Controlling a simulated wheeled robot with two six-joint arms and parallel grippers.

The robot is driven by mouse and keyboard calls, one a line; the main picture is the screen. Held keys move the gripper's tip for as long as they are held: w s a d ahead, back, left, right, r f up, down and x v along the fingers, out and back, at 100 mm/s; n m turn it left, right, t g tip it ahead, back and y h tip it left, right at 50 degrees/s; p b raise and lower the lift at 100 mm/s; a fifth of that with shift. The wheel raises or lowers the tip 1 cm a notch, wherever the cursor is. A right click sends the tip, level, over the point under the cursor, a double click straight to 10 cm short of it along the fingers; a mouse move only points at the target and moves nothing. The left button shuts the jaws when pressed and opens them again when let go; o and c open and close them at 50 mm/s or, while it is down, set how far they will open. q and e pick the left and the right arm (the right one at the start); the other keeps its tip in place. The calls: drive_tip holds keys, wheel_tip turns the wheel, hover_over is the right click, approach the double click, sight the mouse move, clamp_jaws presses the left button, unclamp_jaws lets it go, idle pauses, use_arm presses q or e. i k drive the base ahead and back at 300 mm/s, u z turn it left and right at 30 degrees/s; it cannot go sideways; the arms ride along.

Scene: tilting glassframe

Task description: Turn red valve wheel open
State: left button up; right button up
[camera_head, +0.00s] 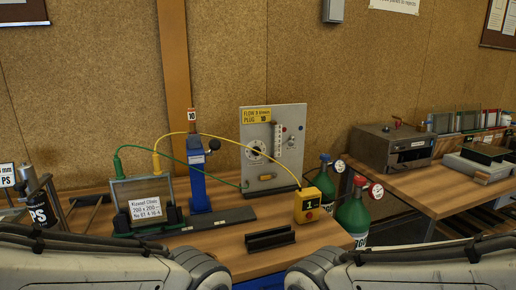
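Two green gas cylinders stand at the right end of the near wooden bench; the front cylinder (353,217) is larger in view, and the rear cylinder (325,184) is partly behind the yellow box. A grey upright panel (273,148) carries a dial and a yellow "FLOW" label. Only my arm links show along the bottom; both grippers are out of view.
On the bench (225,258) are a blue column (198,180), a yellow box marked 1 (307,205), a black slotted block (270,239) and a framed glass stand with a label card (146,209). Green and yellow cables arch above. A grey instrument (391,150) sits on the right table.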

sight(360, 181)
drive_tip(key=z, duration=0.7)
